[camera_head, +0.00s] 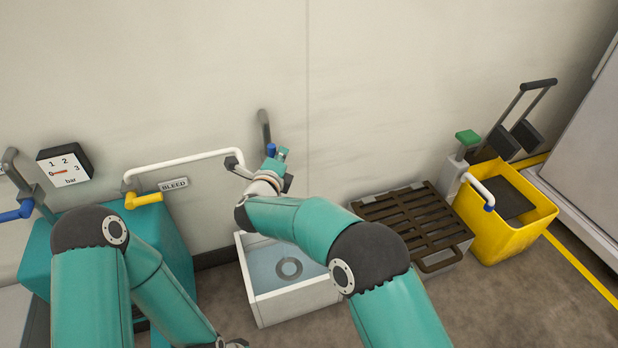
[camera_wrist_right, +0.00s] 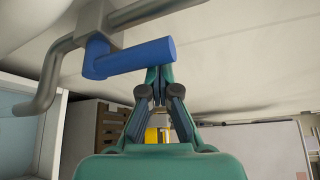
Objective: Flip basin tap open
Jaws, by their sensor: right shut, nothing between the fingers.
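The basin tap has a blue lever (camera_wrist_right: 130,59) on a grey metal body with a bent spout (camera_wrist_right: 45,92), seen close up in the right wrist view. In the head view the blue lever (camera_head: 271,150) is a small patch by the wall above the white basin (camera_head: 258,268). My right gripper (camera_wrist_right: 159,72) is shut and empty, its fingertips right at the lever's free end. The lever overlaps the tips, and I cannot tell whether they touch. In the head view my right gripper (camera_head: 282,155) is partly hidden by its wrist.
A white pipe with a yellow lever (camera_head: 144,200) and a BLEED label (camera_head: 173,184) runs along the wall at left, near a pressure gauge (camera_head: 65,165). Right of the basin are a slatted brown rack (camera_head: 412,222) and a yellow bucket (camera_head: 500,247).

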